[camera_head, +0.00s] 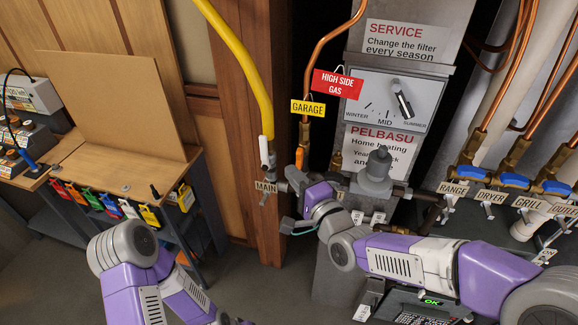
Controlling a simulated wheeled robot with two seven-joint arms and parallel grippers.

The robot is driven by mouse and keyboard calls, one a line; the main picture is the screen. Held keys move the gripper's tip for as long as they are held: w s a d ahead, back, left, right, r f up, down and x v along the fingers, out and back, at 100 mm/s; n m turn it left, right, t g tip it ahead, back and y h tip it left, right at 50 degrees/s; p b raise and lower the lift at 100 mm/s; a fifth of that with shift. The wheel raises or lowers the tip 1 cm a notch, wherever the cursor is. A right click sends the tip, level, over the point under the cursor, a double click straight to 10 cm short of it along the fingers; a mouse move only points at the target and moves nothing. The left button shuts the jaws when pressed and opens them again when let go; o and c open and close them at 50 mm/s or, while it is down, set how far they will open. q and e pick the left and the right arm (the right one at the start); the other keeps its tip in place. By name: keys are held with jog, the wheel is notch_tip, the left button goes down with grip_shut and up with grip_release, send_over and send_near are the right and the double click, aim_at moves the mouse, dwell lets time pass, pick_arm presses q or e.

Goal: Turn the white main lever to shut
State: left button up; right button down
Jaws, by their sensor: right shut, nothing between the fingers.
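The white main lever (264,151) stands roughly upright at the lower end of the yellow gas pipe (247,65). The tag marked MAIN (265,187) hangs just below it. My right arm reaches in from the right, and its gripper (290,227) is below and to the right of the lever, apart from it. The right gripper is shut and empty; its fingertips are small and partly hidden by the wrist. My left arm is folded at the lower left, and its gripper is not clearly visible.
A grey regulator (377,172) and piping stand behind my right arm. A yellow GARAGE tag (308,108) and a red gas tag (338,84) hang above. Labelled valves with blue fittings (514,180) line the right. A workbench (120,170) with coloured clips is at the left.

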aim_at(264, 154)
jog(key=p+x, duration=0.2)
jog(key=x, duration=0.7)
jog(key=shift+f, duration=0.1)
